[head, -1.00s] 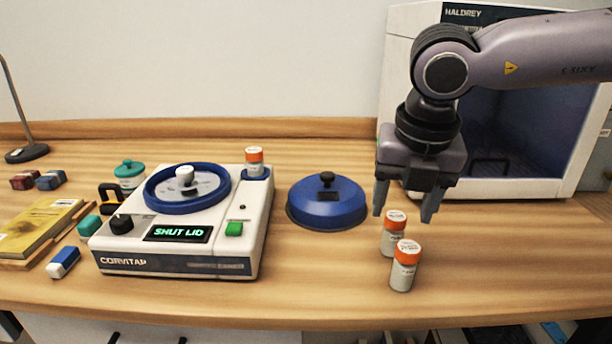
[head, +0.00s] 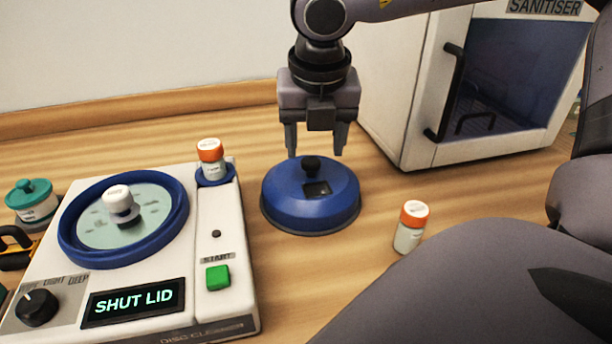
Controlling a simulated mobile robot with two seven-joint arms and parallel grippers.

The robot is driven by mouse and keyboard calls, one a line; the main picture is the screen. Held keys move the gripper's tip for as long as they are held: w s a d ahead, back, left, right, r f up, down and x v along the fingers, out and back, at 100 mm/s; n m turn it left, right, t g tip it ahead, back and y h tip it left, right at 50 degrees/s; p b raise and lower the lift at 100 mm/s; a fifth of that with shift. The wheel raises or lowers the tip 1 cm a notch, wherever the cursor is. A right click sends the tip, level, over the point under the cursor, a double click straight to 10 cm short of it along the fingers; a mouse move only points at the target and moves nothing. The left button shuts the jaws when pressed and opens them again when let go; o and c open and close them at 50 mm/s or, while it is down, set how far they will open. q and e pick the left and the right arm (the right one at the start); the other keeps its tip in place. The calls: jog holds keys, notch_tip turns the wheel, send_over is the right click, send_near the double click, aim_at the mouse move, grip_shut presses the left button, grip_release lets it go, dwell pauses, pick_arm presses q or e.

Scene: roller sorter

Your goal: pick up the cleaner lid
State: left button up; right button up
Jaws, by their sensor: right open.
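The blue cleaner lid (head: 285,207) is a round dome with a black knob (head: 311,165) on top. It lies on the table to the right of the disc cleaner (head: 198,305). My right gripper (head: 316,153) points down with its two fingers apart, one to each side of the knob in the picture. The fingertips appear just above or behind the knob; I cannot tell the exact depth. Nothing is between the fingers. The cleaner's blue ring bowl (head: 72,244) is uncovered and its screen (head: 133,301) reads "SHUT LID". My left gripper is not in view.
A vial with an orange cap (head: 410,228) stands right of the lid. Another vial (head: 212,160) sits in the cleaner's holder. A white sanitiser cabinet (head: 402,108) stands at the back right. A teal-capped jar (head: 34,203) is at far left. My own body hides the lower right.

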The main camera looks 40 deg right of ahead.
aim_at(311, 162)
jog(key=shift+w+x, duration=0.1)
jog(key=shift+x, duration=1.15)
jog(key=shift+w+x, duration=0.15)
jog(key=shift+x, duration=1.15)
grip_shut()
